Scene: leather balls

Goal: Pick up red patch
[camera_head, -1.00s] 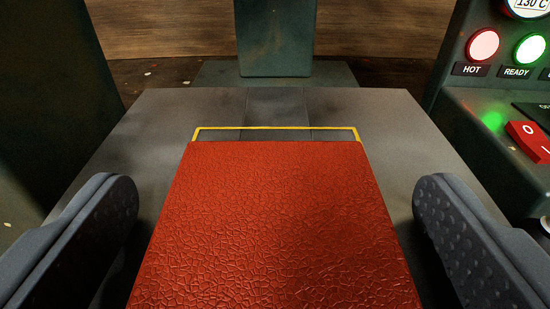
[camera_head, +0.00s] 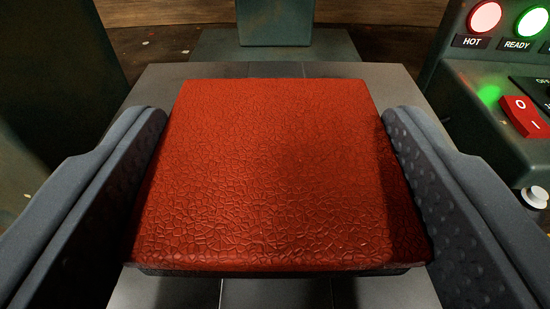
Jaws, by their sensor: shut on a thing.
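The red patch (camera_head: 275,170) is a flat, roughly square piece with a cracked leather grain and a dark underside edge. It fills the middle of the view, over the grey plate (camera_head: 230,290). My gripper (camera_head: 272,130) has one dark grey finger on each side of it. The fingers are shut on its left and right edges. Bare plate shows below its near edge; I cannot tell how far it is off the plate.
A dark green machine panel stands at the right, with a lit red HOT lamp (camera_head: 484,17), a lit green READY lamp (camera_head: 532,22) and a red rocker switch (camera_head: 524,116). A dark green post (camera_head: 275,22) stands behind the plate. A dark green wall (camera_head: 50,80) is at the left.

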